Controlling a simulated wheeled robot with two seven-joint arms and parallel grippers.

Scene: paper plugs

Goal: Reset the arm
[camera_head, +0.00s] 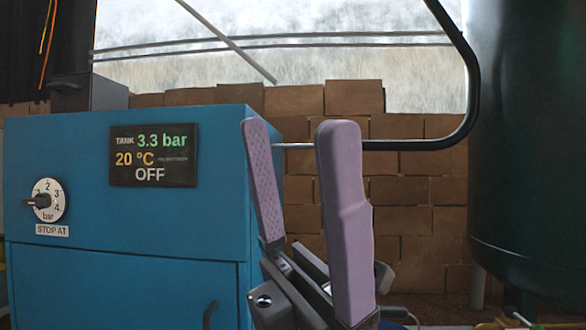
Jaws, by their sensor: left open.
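My left gripper (292,150) stands upright in the middle of the head view, with its two long purple finger pads apart. My right gripper is not in view.
The cabinet has a dark display (153,156) reading 3.3 bar, 20 °C and OFF, and a round pressure dial (47,200). A dark green tank (530,160) fills the right side. A bent black pipe (472,85) runs near it. Brown blocks (425,190) stand behind.

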